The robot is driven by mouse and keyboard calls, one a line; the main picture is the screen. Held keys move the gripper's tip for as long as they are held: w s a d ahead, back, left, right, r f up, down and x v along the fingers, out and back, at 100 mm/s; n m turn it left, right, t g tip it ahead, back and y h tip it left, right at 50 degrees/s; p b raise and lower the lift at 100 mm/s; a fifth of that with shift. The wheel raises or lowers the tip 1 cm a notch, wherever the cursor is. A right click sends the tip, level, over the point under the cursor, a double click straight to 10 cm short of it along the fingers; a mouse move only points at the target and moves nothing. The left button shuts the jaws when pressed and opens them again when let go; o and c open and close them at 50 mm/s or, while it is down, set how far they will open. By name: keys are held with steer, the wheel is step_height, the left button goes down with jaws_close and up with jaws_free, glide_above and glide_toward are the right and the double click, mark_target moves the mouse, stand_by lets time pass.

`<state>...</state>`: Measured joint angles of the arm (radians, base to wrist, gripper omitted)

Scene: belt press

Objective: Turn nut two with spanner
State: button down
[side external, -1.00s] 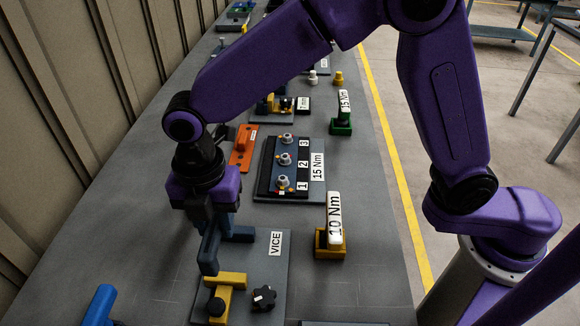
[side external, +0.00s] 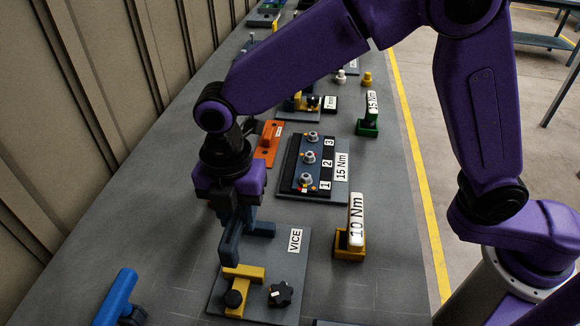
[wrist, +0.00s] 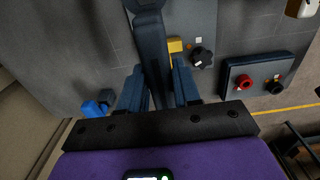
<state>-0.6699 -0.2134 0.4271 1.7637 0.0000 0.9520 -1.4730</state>
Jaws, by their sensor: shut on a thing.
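My gripper (side external: 245,225) points down over the left end of the bench, by the grey VICE plate (side external: 290,262). In the wrist view its fingers (wrist: 158,88) are shut on a dark blue bar (wrist: 150,45), which runs forward to a wider end. I cannot tell for sure whether this bar is a spanner. Nut two (side external: 310,157) is the middle one of three silver nuts on a dark block numbered 1, 2, 3 and labelled 15 Nm. My gripper is apart from it. White-handled tools marked 10 Nm (side external: 356,220) and 15 Nm (side external: 372,105) stand upright.
The VICE plate carries a yellow clamp (side external: 245,274) and a black knob (side external: 281,294). A yellow stand (side external: 350,250) and a green stand (side external: 367,129) hold the upright tools. An orange piece (side external: 268,140) lies behind the gripper. A bright blue object (side external: 116,298) lies front left.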

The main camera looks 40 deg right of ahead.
step_height(320, 180, up, 5)
steer(key=shift+w+r, duration=0.1)
steer(key=shift+w, duration=0.05)
steer(key=w+d+m, duration=1.8)
steer(key=w+d, duration=0.3)
steer(key=d, duration=0.2)
step_height(320, 180, down, 12)
steer(key=shift+w+r, duration=0.2)
steer(key=shift+r, duration=0.05)
steer(key=shift+f, duration=1.6)
stand_by(1.5)
